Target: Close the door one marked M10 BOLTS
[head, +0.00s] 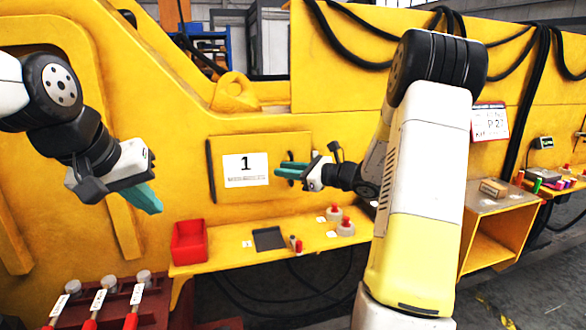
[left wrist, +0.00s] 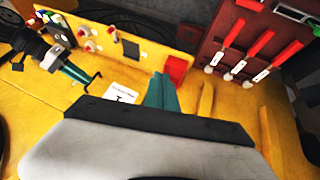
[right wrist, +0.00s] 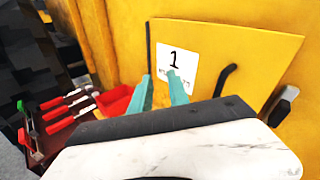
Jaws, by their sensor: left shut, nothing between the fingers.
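Door one is a yellow panel (head: 225,195) with a white label (head: 245,169) reading "1"; the small print below is unreadable. It also fills the right wrist view (right wrist: 270,55). A black bar (head: 211,171) runs along its left edge, and a bent black handle (right wrist: 222,79) is on its right part. I cannot tell how far the door stands open. My right gripper (head: 279,170) is in front of the door's right part, fingers apart and empty, near the handle; contact is unclear. My left gripper (head: 155,208) is shut and empty, left of the door.
Below the door, a yellow shelf (head: 215,262) holds a red bin (head: 189,241), a dark plate (head: 269,239) and red buttons (head: 345,226). Red-handled tools (head: 96,305) are at lower left. An open yellow box (head: 490,245) stands at right. Space between my grippers is clear.

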